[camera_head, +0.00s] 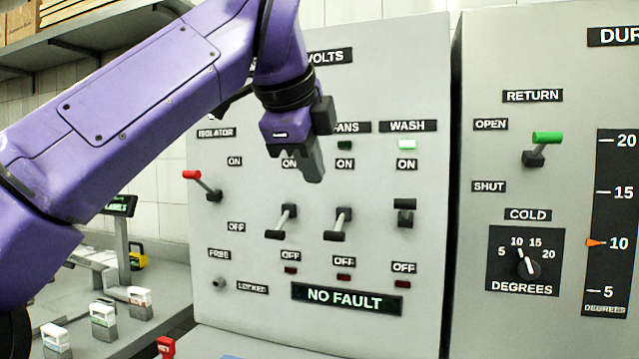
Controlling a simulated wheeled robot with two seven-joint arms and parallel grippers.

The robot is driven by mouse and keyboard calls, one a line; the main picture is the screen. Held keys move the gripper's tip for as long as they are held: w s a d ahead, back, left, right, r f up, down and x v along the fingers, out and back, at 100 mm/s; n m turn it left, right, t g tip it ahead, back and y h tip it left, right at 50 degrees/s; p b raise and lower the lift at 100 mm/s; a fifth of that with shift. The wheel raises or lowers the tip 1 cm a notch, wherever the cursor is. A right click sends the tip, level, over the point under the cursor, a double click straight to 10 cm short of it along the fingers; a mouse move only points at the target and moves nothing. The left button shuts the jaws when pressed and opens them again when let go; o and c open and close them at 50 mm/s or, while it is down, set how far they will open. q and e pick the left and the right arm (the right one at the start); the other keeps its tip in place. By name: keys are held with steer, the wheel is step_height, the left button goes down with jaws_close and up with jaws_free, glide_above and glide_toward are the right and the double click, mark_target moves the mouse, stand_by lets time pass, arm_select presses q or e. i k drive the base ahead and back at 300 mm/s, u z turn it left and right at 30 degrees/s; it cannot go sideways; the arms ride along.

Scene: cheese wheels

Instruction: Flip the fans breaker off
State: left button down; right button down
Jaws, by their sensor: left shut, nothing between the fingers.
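The fans breaker lever (338,225) is on the grey panel (430,80), under a label (351,127) partly hidden by my left gripper. Its black handle points down towards the OFF label (344,261). The small lamp above its ON label (344,145) looks dark green and unlit; the lamp below OFF (343,277) is dark red. My left gripper (314,172) is shut and empty, above and left of the fans lever, apart from it. It hides the name label of the neighbouring breaker. My right gripper is not in view.
Left of the fans lever, another breaker lever (282,222) also points down. The wash lever (405,212) points up, its green lamp (406,145) lit. A red-tipped isolator lever (203,185) is further left. A display (346,299) reads NO FAULT. A second panel (480,60) stands right.

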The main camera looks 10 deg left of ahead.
mark_target(338, 229)
steer(key=k, duration=1)
